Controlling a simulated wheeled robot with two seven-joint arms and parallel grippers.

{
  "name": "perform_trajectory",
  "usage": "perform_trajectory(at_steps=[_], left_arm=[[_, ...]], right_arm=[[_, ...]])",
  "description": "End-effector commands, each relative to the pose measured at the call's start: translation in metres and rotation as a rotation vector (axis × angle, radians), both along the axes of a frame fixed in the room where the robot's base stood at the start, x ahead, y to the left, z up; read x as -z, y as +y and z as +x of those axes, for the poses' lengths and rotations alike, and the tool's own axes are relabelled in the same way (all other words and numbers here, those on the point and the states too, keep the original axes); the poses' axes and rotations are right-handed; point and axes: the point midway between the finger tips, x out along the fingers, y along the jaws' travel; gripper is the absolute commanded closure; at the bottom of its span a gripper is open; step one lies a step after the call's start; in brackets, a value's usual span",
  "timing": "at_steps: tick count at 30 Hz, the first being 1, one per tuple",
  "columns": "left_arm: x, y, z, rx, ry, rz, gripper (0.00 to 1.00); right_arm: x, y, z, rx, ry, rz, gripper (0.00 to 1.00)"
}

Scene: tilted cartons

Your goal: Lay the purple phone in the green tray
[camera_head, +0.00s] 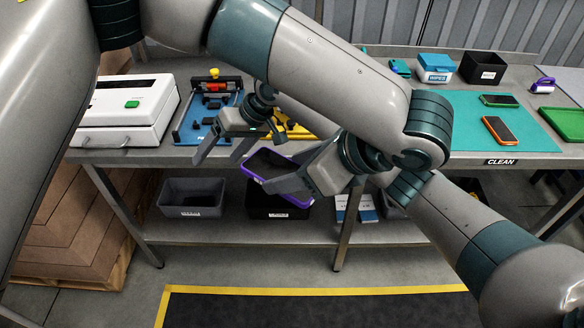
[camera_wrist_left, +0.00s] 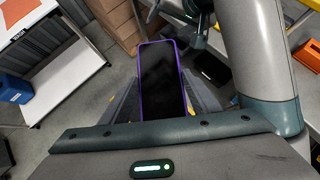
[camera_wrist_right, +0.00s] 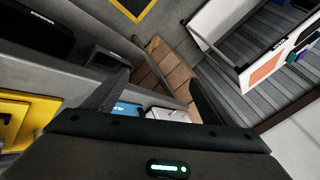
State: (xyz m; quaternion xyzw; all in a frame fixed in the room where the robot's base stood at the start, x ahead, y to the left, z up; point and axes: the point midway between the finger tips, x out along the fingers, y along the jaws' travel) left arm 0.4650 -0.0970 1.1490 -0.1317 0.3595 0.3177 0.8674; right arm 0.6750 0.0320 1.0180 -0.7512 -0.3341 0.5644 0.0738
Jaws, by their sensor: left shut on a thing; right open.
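My left gripper (camera_head: 286,176) is shut on the purple phone (camera_head: 268,166), held in the air in front of the bench's front edge. In the left wrist view the phone (camera_wrist_left: 161,80) stands out between the fingers, its dark screen facing the camera and its purple rim showing. My right gripper (camera_head: 222,143) is open and empty, just left of the left gripper in the head view; its two fingers are apart in the right wrist view (camera_wrist_right: 158,95). The green tray (camera_head: 563,123) lies on the bench at the far right, cut off by the picture edge.
An orange phone (camera_head: 497,130) and a green phone (camera_head: 498,100) lie on a teal mat (camera_head: 465,119) left of the tray. A white machine (camera_head: 125,104) and a blue fixture (camera_head: 201,126) stand at the bench's left. Bins (camera_head: 190,198) sit on the lower shelf. My arm crosses over the bench's middle.

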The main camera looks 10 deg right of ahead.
Motion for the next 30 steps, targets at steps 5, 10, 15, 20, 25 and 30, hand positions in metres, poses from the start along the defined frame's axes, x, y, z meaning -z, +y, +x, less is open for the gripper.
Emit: perform_trajectory(at_steps=[5, 10, 15, 20, 25, 30], left_arm=[[0.0, 0.0, 0.0, 0.0, -0.001, 0.001, 0.76], [0.0, 0.0, 0.0, 0.0, -0.001, 0.001, 0.76], [0.0, 0.0, 0.0, 0.0, -0.001, 0.001, 0.76], [0.0, 0.0, 0.0, 0.0, -0.001, 0.001, 0.76], [0.0, 0.0, 0.0, 0.0, 0.0, 0.0, 0.76], [0.0, 0.0, 0.0, 0.0, -0.001, 0.001, 0.76]], right_arm=[[0.079, -0.015, 0.025, 0.126, 0.002, 0.043, 0.22], [0.151, -0.036, 0.036, 0.228, -0.006, 0.045, 0.22], [0.224, -0.062, 0.032, 0.31, -0.013, 0.022, 0.22], [0.289, -0.087, 0.017, 0.371, -0.017, -0.015, 0.22], [0.356, -0.114, -0.01, 0.421, -0.02, -0.068, 0.22], [0.418, -0.14, -0.047, 0.451, -0.018, -0.127, 0.22]])
